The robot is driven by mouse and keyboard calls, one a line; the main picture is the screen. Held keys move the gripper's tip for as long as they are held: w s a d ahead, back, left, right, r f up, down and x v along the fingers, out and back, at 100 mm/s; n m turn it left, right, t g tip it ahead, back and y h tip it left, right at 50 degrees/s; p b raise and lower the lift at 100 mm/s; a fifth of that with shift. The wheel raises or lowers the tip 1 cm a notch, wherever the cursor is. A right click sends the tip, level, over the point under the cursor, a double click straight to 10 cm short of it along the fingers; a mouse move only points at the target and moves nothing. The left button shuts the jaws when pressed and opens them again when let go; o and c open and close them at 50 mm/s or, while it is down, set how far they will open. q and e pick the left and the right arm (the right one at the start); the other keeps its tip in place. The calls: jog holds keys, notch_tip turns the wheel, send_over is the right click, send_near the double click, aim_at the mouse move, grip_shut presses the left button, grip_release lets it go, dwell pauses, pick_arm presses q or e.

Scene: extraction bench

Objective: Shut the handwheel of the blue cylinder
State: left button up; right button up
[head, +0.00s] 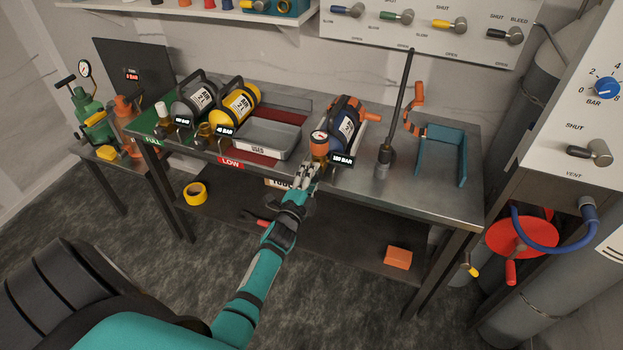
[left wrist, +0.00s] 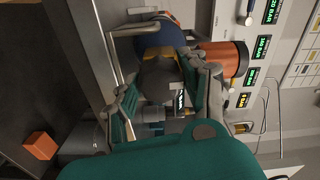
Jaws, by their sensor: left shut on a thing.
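The blue cylinder (head: 347,122) lies on the metal bench with its valve end towards me. An orange-rimmed gauge (head: 319,139) sits at that end, beside a black display tag (head: 342,160). My left gripper (head: 311,172) reaches the valve end from the front, and its fingers hide most of the handwheel. In the left wrist view the fingers (left wrist: 163,100) close from both sides around a dark grey round part (left wrist: 160,76), which looks like the handwheel. The blue body (left wrist: 152,42) and the orange gauge (left wrist: 222,62) are just beyond. My right gripper is out of view.
A yellow cylinder (head: 235,104) and a grey cylinder (head: 194,98) lie further left. A grey tray (head: 268,138) marked USED is between yellow and blue. Right of the blue one stand a tall dark tool (head: 397,110) and a teal holder (head: 444,152). Bare bench lies at the right front.

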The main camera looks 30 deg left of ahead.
pick_arm(q)
jog(key=shift+f, duration=0.1)
dwell(0.3)
jog(key=o, duration=1.2)
jog(key=v, duration=1.2)
